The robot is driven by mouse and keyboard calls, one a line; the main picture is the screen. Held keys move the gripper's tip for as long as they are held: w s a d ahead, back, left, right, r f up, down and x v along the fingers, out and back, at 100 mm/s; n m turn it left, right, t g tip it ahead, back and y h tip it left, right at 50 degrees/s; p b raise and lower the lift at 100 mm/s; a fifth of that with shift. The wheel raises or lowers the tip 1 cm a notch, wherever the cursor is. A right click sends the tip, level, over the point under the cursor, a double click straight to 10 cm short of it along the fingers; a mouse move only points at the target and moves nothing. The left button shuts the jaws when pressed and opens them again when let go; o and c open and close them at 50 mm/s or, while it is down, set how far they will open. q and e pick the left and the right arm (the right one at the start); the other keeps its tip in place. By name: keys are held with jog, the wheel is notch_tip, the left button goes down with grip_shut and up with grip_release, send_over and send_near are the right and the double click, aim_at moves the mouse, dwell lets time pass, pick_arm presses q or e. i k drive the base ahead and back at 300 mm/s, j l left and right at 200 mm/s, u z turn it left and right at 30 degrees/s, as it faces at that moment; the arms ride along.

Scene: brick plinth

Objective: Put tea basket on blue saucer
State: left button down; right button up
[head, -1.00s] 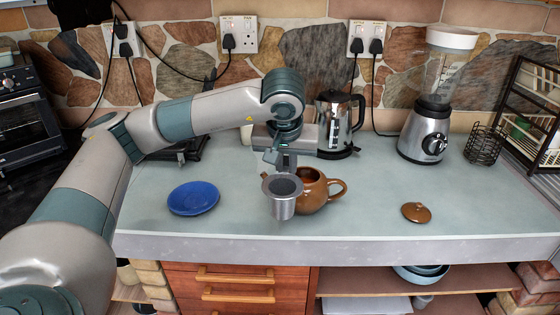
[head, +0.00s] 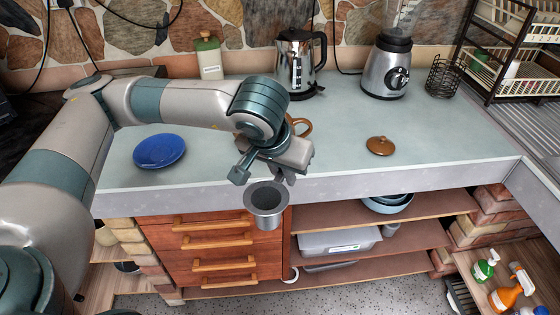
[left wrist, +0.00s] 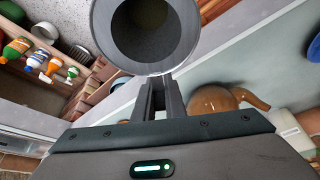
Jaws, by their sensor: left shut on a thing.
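The tea basket (head: 267,207) is a grey metal cup with a wide rim. My left gripper (head: 285,174) is shut on its rim side and holds it in the air in front of the counter's front edge. In the left wrist view the basket (left wrist: 146,35) shows its open mouth, with the gripper fingers (left wrist: 160,95) closed at its rim. The blue saucer (head: 159,151) lies flat and empty on the counter, left of the gripper. The brown teapot (left wrist: 215,104) is mostly hidden behind my arm in the head view. My right gripper is not in view.
The brown teapot lid (head: 380,146) lies on the counter at the right. Drawers (head: 215,243) and open shelves lie below the counter.

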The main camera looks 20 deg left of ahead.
aim_at(158, 152)
jog(key=u, duration=1.3)
jog(key=i+l, duration=0.4)
jog(key=i, duration=0.7)
